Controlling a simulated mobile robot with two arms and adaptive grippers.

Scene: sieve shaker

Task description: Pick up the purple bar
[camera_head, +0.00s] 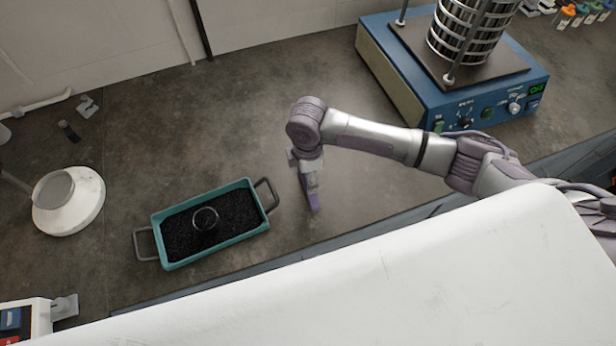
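My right arm reaches in from the right, and my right gripper (313,205) points down over the bench just right of the teal tray. A narrow purple piece shows at the gripper's lower end. I cannot tell whether it is a finger or the purple bar, since the gripper's own parts are also purple. No separate purple bar can be made out elsewhere. The view from above hides whether the fingers are apart. My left gripper is not in view.
The teal tray (168,262) with two handles holds dark granules and a ring. A blue sieve shaker (390,75) stands at the back right. A white round device (85,215) is at left. Bare bench lies between tray and shaker.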

